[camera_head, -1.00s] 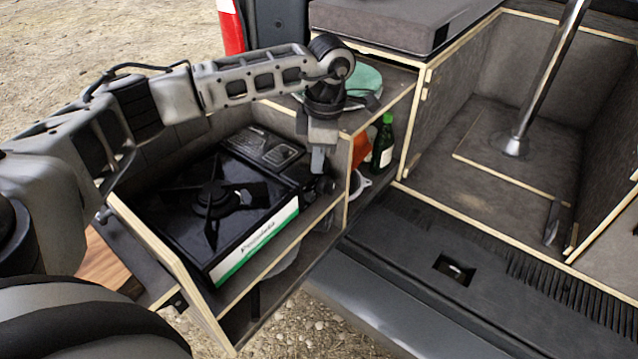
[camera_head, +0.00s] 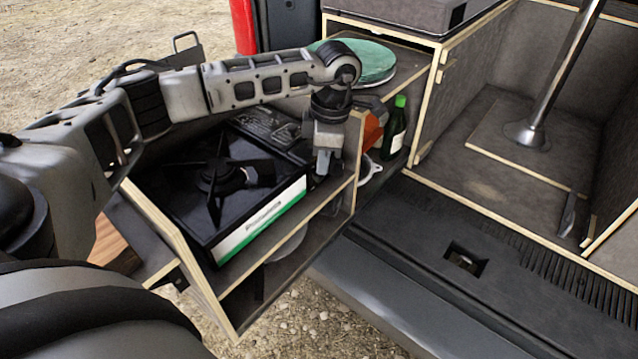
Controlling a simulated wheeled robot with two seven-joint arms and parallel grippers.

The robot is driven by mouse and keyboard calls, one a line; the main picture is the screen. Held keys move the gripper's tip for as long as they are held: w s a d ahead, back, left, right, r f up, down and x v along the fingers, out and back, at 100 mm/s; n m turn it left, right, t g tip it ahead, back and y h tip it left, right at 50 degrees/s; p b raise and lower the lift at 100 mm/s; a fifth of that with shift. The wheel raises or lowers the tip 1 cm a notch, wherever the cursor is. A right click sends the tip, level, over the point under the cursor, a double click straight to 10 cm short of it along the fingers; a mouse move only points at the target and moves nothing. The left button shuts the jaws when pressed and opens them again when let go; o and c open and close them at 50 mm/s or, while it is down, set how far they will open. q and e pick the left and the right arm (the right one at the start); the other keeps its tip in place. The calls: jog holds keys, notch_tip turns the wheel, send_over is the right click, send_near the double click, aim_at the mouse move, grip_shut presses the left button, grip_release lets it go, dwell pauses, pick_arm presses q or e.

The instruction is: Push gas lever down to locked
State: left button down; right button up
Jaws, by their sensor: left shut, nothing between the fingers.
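A black gas stove (camera_head: 219,190) with a single burner and a green and white front strip sits in the pull-out wooden box. Its control end is at the right, beside the box's divider. My left gripper (camera_head: 321,176) points down at that right end of the stove, shut, with nothing seen between its fingers. The gas lever cannot be made out; the gripper covers the area around the stove's controls. I cannot tell whether the fingertips touch the stove. My right gripper is not in view.
A green bottle (camera_head: 394,130) and an orange item (camera_head: 371,132) stand in the compartment right of the divider. A green plate (camera_head: 356,62) lies on the shelf behind my left wrist. The wooden box wall (camera_head: 176,240) edges the stove's left side.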

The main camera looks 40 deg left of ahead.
pick_arm(q)
jog(key=shift+f, duration=0.45)
jog(key=shift+s+f+b, duration=0.1)
jog(key=shift+f+b, duration=0.25)
jog(key=shift+f, duration=0.05)
jog(key=shift+f+b, duration=0.6)
jog(key=shift+f, duration=0.25)
jog(key=shift+r, duration=0.25)
jog(key=shift+w+d+r, duration=0.3)
jog(key=shift+w+d, duration=0.15)
jog(key=shift+d, duration=0.15)
jog(key=shift+w+d+r, duration=0.25)
jog(key=shift+w+d, duration=0.2)
jog(key=shift+d, duration=0.15)
